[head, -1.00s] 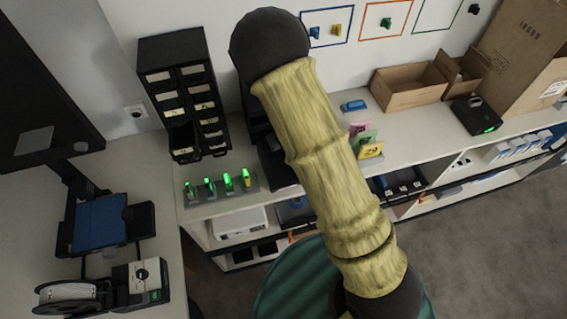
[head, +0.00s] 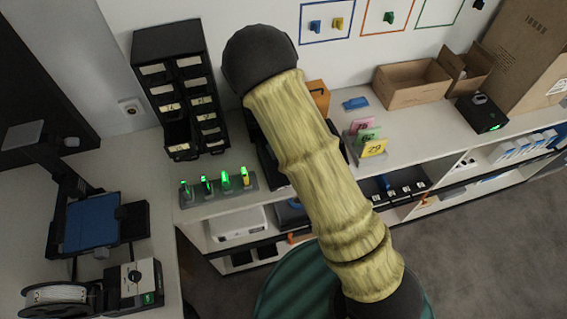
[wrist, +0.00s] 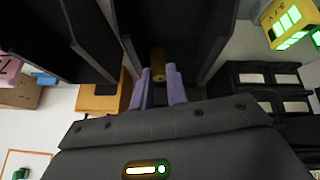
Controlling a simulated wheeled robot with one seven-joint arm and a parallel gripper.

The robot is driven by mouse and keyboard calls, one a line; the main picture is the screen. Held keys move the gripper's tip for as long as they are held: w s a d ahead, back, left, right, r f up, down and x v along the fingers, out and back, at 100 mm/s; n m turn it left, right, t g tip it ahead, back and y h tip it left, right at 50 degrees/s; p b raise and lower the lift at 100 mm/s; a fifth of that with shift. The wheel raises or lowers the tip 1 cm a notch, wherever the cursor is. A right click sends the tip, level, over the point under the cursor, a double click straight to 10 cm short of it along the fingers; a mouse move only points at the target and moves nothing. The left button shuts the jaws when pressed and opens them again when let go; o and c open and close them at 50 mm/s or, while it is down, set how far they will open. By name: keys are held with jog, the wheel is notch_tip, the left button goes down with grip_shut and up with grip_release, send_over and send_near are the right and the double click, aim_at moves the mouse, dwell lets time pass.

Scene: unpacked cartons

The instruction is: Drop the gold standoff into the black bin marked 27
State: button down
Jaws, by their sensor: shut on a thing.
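In the wrist view my gripper (wrist: 158,88) has two pale purple fingers closed on the gold standoff (wrist: 158,63), a small gold cylinder whose end shows between the fingertips. Large black walls (wrist: 115,30) stand around and beyond the fingertips; they look like bin sides. I cannot read a number 27 on any of them. I cannot tell whether the standoff is inside a bin or above it. In the head view my arm covers the gripper, the standoff and most of the black objects behind it.
A black drawer cabinet (head: 178,80) stands left of my arm, one drawer pulled out. A rack (head: 220,188) of green-lit devices is in front of it. Coloured number cards (head: 374,148), a blue item (head: 355,103) and open cartons (head: 410,84) lie to the right. An orange-brown box (head: 319,96) is behind my arm.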

jog(key=c, duration=1.3)
grip_release()
jog(key=b+v, duration=0.3)
jog(key=v, duration=1.4)
jog(key=shift+s, duration=0.2)
jog(key=shift+d+r, duration=0.1)
jog(key=s+d+m+g, duration=0.1)
jog(key=s+d+m, duration=0.1)
jog(key=s+d, duration=0.2)
jog(key=s+d+r+m+g+h, duration=0.1)
jog(key=s+d+m+g, duration=0.1)
jog(key=d, duration=0.7)
jog(key=shift+s+r+m+g, duration=0.15)
jog(key=shift+s+m+g, duration=0.15)
jog(key=shift+s+m, duration=0.8)
jog(key=shift+s+d+n, duration=0.1)
jog(key=shift+s+n, duration=0.15)
jog(key=shift+n, duration=0.05)
